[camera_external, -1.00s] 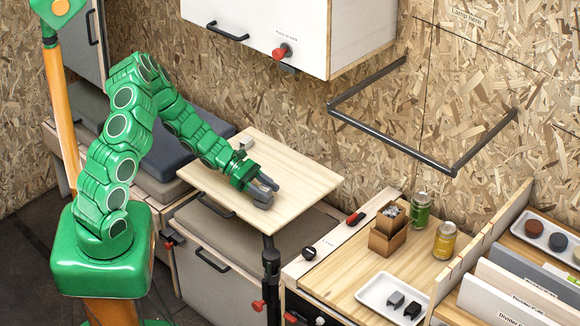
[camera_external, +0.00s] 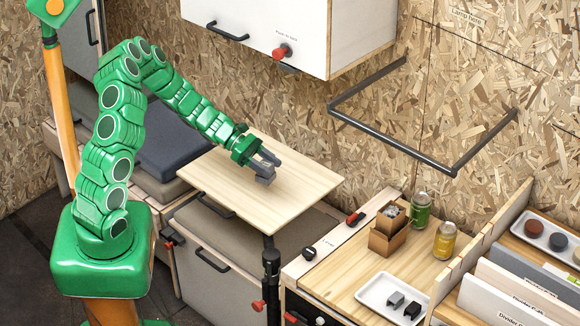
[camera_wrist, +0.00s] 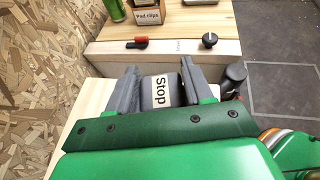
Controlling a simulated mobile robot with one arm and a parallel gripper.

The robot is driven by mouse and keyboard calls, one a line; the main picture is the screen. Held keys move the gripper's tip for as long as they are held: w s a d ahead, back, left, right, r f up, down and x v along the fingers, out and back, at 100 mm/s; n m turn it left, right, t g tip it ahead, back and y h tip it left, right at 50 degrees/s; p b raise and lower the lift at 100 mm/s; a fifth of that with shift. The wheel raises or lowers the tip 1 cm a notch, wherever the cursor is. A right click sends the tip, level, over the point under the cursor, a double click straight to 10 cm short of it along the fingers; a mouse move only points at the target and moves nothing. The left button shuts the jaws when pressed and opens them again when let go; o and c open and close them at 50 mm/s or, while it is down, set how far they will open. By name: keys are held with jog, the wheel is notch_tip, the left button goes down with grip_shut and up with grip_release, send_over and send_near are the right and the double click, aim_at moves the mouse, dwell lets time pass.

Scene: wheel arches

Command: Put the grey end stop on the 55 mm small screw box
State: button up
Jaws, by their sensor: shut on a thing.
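My gripper (camera_external: 269,168) is over the light wooden folding table (camera_external: 290,205), apparently a little above its top. In the external view the fingers largely hide the end stop. Small brown cardboard boxes (camera_external: 389,243) stand on the wooden counter at right; one has grey bits at its top. One box (camera_wrist: 147,17) reads "Pad clips" in the wrist view. I cannot tell which is the 55 mm small screw box.
A white tray (camera_external: 378,302) with small grey and black parts lies in front. A red-handled latch (camera_external: 355,217) and a black knob (camera_external: 309,253) sit along the counter edge. A dark rail (camera_external: 400,140) juts from the wall.

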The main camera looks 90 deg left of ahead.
jog(key=w+a, duration=0.5)
jog(key=w, duration=0.4)
notch_tip(320, 180, up, 10)
jog(key=f+m+g+h, duration=0.1)
jog(key=m+g+h, duration=0.4)
jog(key=m+g, duration=0.15)
send_over(393, 212)
jog(key=shift+m+h, duration=0.3)
jog(key=shift+m, duration=0.05)
jog(key=shift+a+f, duration=0.1)
jog(key=shift+f, duration=3.15)
jog(key=shift+w+f, duration=0.1)
jog(key=o, duration=1.1)
jog(key=shift+t, duration=0.25)
jog(key=shift+c, duration=0.2)
